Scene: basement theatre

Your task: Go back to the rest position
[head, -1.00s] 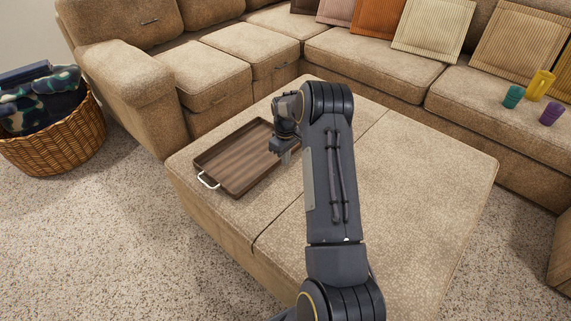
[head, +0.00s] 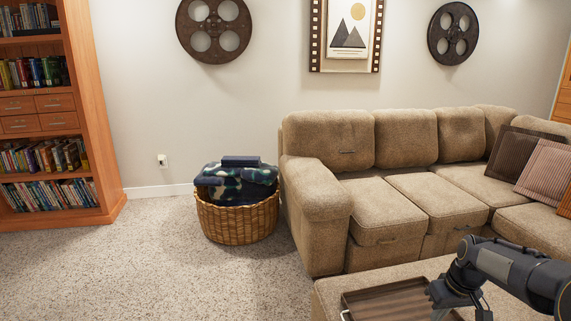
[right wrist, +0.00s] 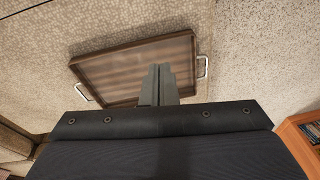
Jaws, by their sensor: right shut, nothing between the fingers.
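My right gripper (head: 440,312) is at the lower right of the head view, over the right part of the brown wooden tray (head: 348,313). In the right wrist view its two grey fingers (right wrist: 158,84) are together with nothing between them. The tray (right wrist: 100,64) lies empty behind the fingertips there, with a metal handle at each end. The fingers hide part of its near edge. My left gripper is in neither view.
The tray rests on a beige ottoman (head: 326,290). A beige sofa (head: 318,195) stands behind it. A wicker basket (head: 237,222) with folded blankets stands left of the sofa. A bookcase (head: 92,110) is at the far left. The carpet (head: 160,270) between is clear.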

